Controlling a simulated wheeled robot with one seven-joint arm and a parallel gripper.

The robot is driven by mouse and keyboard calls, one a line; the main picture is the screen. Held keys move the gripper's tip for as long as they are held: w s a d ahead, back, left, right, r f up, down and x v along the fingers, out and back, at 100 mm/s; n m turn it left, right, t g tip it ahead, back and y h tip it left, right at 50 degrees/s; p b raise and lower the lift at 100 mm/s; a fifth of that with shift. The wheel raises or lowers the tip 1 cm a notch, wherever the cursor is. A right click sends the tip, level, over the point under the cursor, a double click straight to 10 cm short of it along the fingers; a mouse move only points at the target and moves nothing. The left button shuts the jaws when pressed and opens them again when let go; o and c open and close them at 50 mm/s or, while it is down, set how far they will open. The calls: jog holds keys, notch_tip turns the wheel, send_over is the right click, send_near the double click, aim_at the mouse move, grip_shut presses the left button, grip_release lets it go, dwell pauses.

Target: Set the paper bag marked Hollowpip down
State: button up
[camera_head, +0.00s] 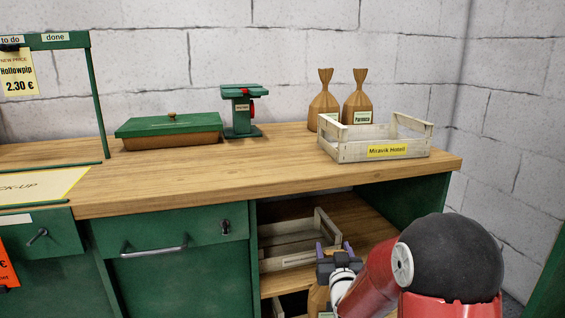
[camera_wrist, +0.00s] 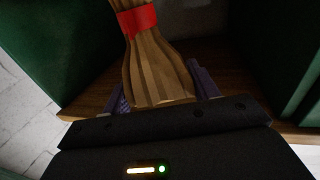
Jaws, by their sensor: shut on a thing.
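My gripper (camera_head: 336,262) is in front of the open shelf bay under the counter, at the lower middle of the head view. It is shut on a brown paper bag (camera_head: 318,299), which hangs below it. In the wrist view the pleated paper of the bag (camera_wrist: 158,72) lies between my two purple fingers (camera_wrist: 163,92), with a red band (camera_wrist: 137,20) around it farther out. My gripper and the frame edge hide much of the bag. A small pale label shows at its bottom edge, too cut off to read, so I cannot confirm the name Hollowpip.
A wooden crate (camera_head: 270,262) stands on the shelf (camera_head: 345,212) behind my gripper. The counter's middle front is clear.

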jog(key=shift+h, duration=0.3)
jog(key=f, duration=0.2)
jog(key=d+f, duration=0.1)
jog(key=f, duration=0.1)
jog(key=w+f, duration=0.1)
jog(key=shift+d+f, duration=0.35)
jog(key=shift+f, duration=0.15)
